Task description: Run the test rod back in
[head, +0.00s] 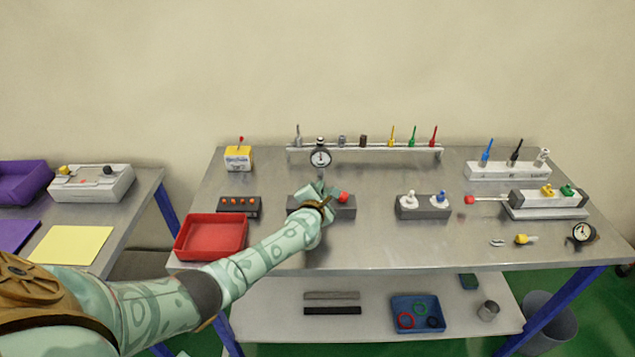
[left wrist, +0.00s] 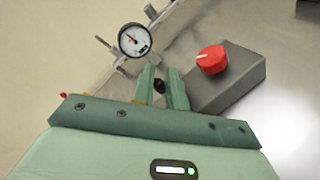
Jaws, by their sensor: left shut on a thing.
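The test rod (head: 490,199), with a red tip, sticks out to the left from the grey cylinder block (head: 535,200) at the right of the bench. A yellow and a green fitting sit on that block. My left gripper (head: 318,200) is at the grey control block (head: 347,211) in the middle. In the left wrist view my left gripper (left wrist: 163,84) is shut on a small black knob (left wrist: 159,87) by the end of this block (left wrist: 235,80). A red knob (left wrist: 211,60) with a white mark is on the block beside the fingers. My right gripper does not show.
A pressure gauge (head: 320,157) stands behind my gripper, near a rack (head: 370,150) of coloured tools. A red tray (head: 211,237) is at the front left. A grey block (head: 423,207) with white and blue knobs stands right of centre. The bench's front middle is clear.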

